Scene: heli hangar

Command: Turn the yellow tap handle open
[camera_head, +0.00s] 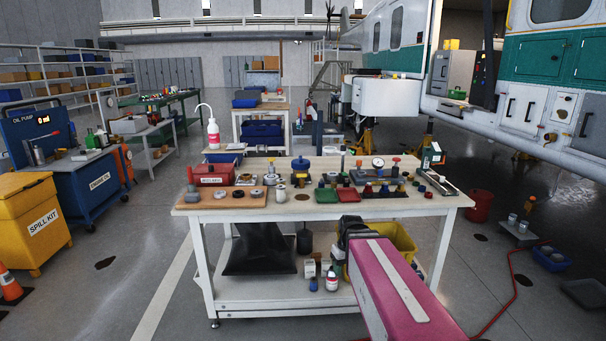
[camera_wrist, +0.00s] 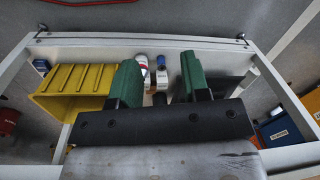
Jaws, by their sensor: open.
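I cannot make out a yellow tap handle for certain in either view. A small piece with a blue top and yellowish parts (camera_head: 301,167) stands at the back middle of the workbench top (camera_head: 250,209) in the head view, too small to identify. My gripper (camera_wrist: 160,78) shows two green fingers set wide apart in the wrist view, open with nothing held between them. Beyond the fingers are a white bottle and small containers on the lower shelf.
A yellow bin (camera_wrist: 75,80) stands on the lower shelf beside my gripper. A black bag (camera_head: 260,250) and a red-capped bottle (camera_head: 332,280) share that shelf. Trays, knobs and a red box (camera_head: 214,174) crowd the benchtop. A red hose (camera_head: 515,285) lies on the floor right.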

